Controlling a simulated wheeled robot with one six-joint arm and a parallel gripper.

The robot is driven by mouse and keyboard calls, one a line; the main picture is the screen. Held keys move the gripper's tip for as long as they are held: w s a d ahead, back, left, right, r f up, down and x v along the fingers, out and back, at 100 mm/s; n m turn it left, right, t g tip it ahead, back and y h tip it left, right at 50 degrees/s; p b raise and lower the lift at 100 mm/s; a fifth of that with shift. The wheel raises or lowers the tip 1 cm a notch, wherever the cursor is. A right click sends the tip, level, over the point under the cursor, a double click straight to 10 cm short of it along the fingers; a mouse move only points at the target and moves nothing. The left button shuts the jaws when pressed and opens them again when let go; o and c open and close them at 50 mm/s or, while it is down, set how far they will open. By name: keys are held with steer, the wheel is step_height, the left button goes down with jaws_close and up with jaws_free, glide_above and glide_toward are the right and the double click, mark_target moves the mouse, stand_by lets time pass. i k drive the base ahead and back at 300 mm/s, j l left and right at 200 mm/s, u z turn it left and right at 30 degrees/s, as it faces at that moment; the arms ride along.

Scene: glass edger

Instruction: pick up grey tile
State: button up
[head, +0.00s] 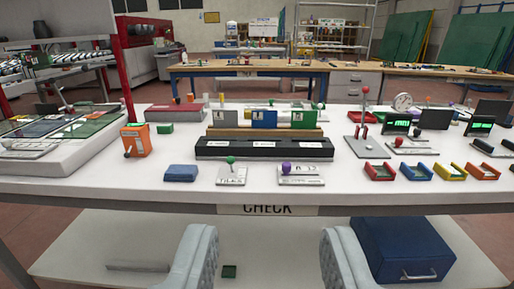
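A grey tile (222,118) stands upright at the left end of a row in the middle of the white table (120,183). A blue tile (263,119) and a green tile (303,119) stand to its right, behind a black block (264,149) with white labels. The grey tile's lower edge is hidden by what stands in front. My gripper (269,232) is open and empty at the bottom of the view, its two pale fingers wide apart. It is nearer to me than the table's front edge and well short of the tile.
Levers with a green knob (231,160) and a purple knob (286,167) stand before the block. A blue pad (181,173) and an orange box (136,139) are to the left. Several coloured trays (379,172) line the right front. A blue case (403,250) sits on the lower shelf.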

mark_target(223, 119)
steer(key=i+j, duration=0.2)
steer(key=i, duration=0.25)
steer(key=i+j, duration=0.25)
steer(key=i, duration=0.2)
steer(key=i+j, duration=0.2)
steer(key=i, duration=0.25)
